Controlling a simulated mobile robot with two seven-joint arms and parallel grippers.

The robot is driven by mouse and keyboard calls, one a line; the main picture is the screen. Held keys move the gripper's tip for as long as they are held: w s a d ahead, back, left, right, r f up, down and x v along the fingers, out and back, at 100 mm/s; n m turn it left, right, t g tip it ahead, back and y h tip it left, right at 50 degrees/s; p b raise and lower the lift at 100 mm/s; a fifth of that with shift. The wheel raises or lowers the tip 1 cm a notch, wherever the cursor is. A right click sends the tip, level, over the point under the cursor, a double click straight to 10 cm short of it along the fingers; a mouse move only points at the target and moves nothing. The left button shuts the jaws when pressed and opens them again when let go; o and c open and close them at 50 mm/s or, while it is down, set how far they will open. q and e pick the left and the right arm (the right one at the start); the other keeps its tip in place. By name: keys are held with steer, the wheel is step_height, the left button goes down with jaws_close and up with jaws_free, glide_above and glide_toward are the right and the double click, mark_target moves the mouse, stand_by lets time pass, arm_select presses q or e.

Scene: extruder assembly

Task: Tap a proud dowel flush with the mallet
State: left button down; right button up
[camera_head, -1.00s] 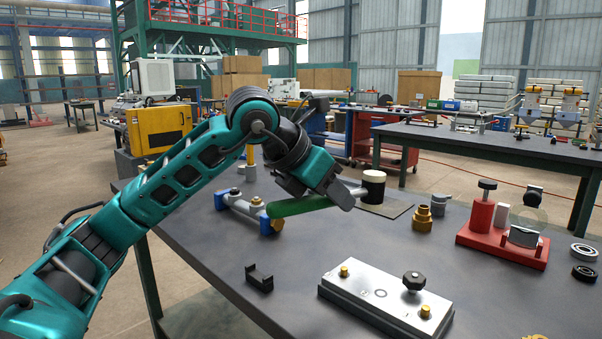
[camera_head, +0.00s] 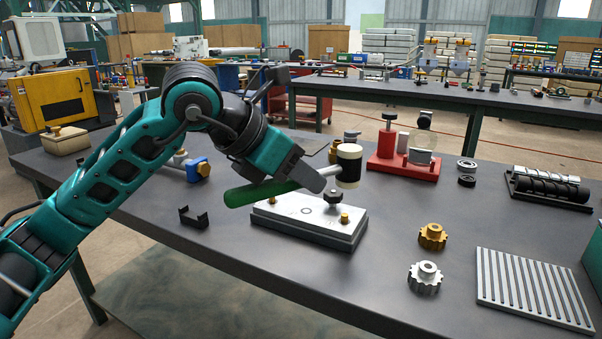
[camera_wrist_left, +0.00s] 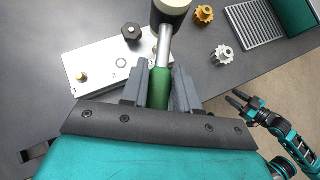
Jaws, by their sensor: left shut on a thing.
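My left gripper (camera_head: 298,172) is shut on the green handle (camera_head: 262,192) of the mallet. The mallet's head (camera_head: 349,166), black with cream faces, is at the right end of its metal shaft, above the plate's far right part in the head view. The wrist view shows the handle (camera_wrist_left: 160,92) between the fingers (camera_wrist_left: 160,88). The silver plate (camera_head: 305,228) lies on the table with brass pins (camera_head: 345,218) and a black knob (camera_head: 333,195) standing up from it. One brass pin (camera_wrist_left: 81,77) is clear in the wrist view. My right gripper (camera_wrist_left: 243,102) shows open and empty there.
A black bracket (camera_head: 194,217) lies left of the plate. A brass gear (camera_head: 432,236), a silver gear (camera_head: 425,277) and a slotted plate (camera_head: 530,288) lie to the right. A red fixture (camera_head: 403,166) stands behind. The table front is clear.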

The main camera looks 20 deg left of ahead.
arm_select(q)
step_height(320, 180, down, 5)
steer(key=b, duration=0.4)
steer(key=shift+r, duration=0.1)
arm_select(e)
steer(key=shift+w+a+f+y, duration=0.15)
steer(key=shift+a+f, duration=0.2)
steer(key=shift+f, duration=0.2)
steer(key=shift+a+f+y, duration=0.15)
steer(key=shift+a+f, duration=0.15)
steer(key=shift+f, duration=0.25)
steer(key=shift+d+f, duration=0.1)
steer(key=shift+f, duration=0.1)
arm_select(q)
step_height(320, 180, down, 3)
steer(key=b, duration=0.2)
steer(key=shift+b, duration=0.4)
step_height(320, 180, up, 4)
steer(key=p, duration=0.3)
steer(key=shift+r, duration=0.1)
arm_select(e)
steer(key=shift+r, duration=0.35)
